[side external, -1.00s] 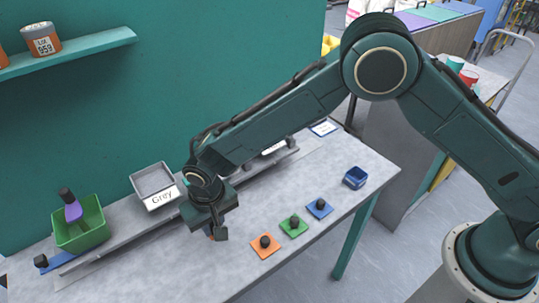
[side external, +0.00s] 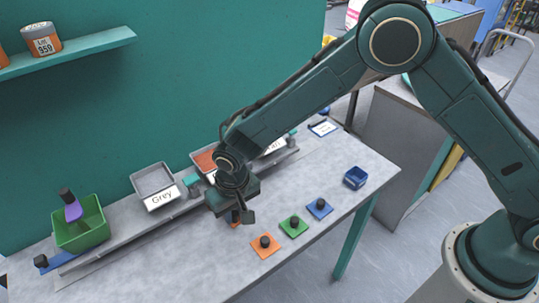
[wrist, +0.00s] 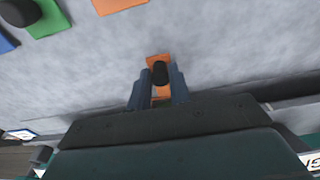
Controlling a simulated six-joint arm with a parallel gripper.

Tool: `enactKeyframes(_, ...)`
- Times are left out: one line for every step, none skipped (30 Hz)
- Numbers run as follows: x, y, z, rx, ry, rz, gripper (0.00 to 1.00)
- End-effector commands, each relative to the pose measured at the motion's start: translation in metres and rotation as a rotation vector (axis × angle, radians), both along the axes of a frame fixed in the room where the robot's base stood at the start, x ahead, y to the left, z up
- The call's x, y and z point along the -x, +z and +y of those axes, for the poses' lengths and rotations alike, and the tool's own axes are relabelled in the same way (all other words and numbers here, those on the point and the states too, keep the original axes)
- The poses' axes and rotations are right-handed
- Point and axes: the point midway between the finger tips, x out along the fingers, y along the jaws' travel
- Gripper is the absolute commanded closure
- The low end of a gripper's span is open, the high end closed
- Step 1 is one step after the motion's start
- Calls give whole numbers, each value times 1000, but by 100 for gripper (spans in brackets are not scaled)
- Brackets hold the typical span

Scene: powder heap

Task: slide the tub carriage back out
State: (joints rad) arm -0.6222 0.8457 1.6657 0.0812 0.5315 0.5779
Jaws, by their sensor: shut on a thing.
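My gripper (side external: 240,215) is low over the bench, in front of the rail. In the wrist view its two blue-grey fingers (wrist: 160,88) are shut on the black knob (wrist: 160,73) of an orange piece (wrist: 157,60). A little of the orange piece (side external: 235,217) shows below the gripper in the side view; the rest is hidden. A green tub (side external: 80,236) stands at the far left with a purple scoop (side external: 73,212) in it.
A bin labelled Grey (side external: 155,180) and a red-orange-filled bin (side external: 205,160) stand along the rail. Orange (side external: 265,246), green (side external: 294,226) and blue (side external: 320,209) knobbed plates lie on the bench. A blue box (side external: 355,178) is at right.

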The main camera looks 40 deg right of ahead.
Motion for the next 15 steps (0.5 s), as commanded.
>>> enactKeyframes(-1,0,-4,1,-3,-1,100)
enactKeyframes(-1,0,-6,1,-3,-1,100)
enactKeyframes(-1,0,-8,1,-3,-1,100)
enactKeyframes(-1,0,-10,1,-3,-1,100)
enactKeyframes(0,0,-11,1,-2,-1,100)
enactKeyframes(-1,1,-13,1,-2,-1,100)
enactKeyframes(-1,1,-15,1,-2,-1,100)
enactKeyframes(-1,1,-17,1,-2,-1,100)
enactKeyframes(-1,1,-19,1,-2,-1,100)
enactKeyframes(-1,0,-21,1,-3,-1,100)
enactKeyframes(-1,0,-22,1,-3,-1,100)
enactKeyframes(-1,0,-25,1,-3,-1,100)
enactKeyframes(-1,0,-26,1,-3,-1,100)
enactKeyframes(-1,0,-28,1,-3,-1,100)
enactKeyframes(-1,0,-30,1,-3,-1,100)
